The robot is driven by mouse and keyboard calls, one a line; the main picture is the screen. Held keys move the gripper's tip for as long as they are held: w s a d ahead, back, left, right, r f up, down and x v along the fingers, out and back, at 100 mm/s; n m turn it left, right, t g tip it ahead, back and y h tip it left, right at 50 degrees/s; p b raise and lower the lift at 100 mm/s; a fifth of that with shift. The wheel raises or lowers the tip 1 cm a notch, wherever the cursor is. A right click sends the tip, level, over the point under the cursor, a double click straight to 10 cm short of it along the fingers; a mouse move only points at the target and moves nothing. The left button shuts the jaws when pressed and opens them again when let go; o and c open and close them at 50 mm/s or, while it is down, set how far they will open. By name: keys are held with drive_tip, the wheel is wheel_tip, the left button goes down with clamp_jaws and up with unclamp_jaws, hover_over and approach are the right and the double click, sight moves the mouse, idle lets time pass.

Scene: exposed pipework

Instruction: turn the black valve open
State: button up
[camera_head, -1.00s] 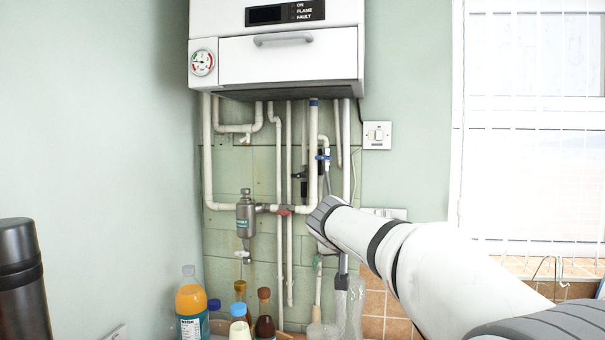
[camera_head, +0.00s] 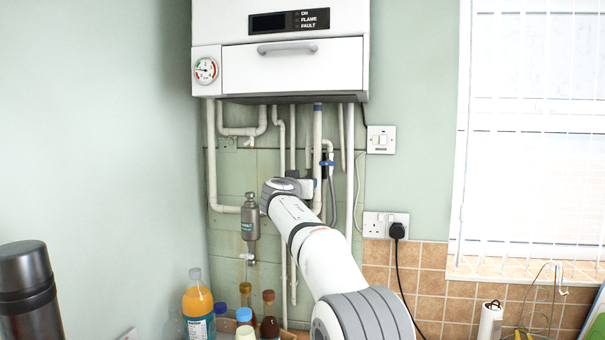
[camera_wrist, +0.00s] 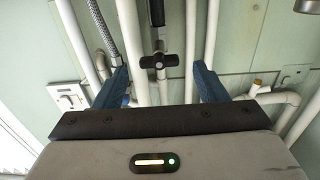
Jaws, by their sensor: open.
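The black valve (camera_wrist: 153,61) has a small T-shaped handle on a thin vertical pipe in the wrist view. Its crossbar lies roughly level across the picture. My gripper (camera_wrist: 160,67) is open, with one blue finger on each side of the handle and a gap to both. The fingers appear nearer the camera than the handle, and no contact shows. In the head view my wrist (camera_head: 282,190) is in front of the pipes below the boiler. It hides the black valve and the fingertips there.
White pipes (camera_wrist: 190,50) run close on both sides, with a braided hose (camera_wrist: 103,30) at left. The boiler (camera_head: 290,65) hangs above. A blue-handled valve (camera_head: 327,163) is just right of my wrist. A grey filter (camera_head: 250,217) is at left, above several bottles (camera_head: 197,305).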

drive_tip(key=shift+w+d+p, duration=0.2)
drive_tip(key=shift+w+p, duration=0.35)
drive_tip(key=shift+w, duration=0.45)
drive_tip(key=shift+c, duration=0.2)
drive_tip(key=c, duration=0.9)
drive_tip(key=shift+d, duration=0.1)
drive_tip(key=shift+c, duration=0.2)
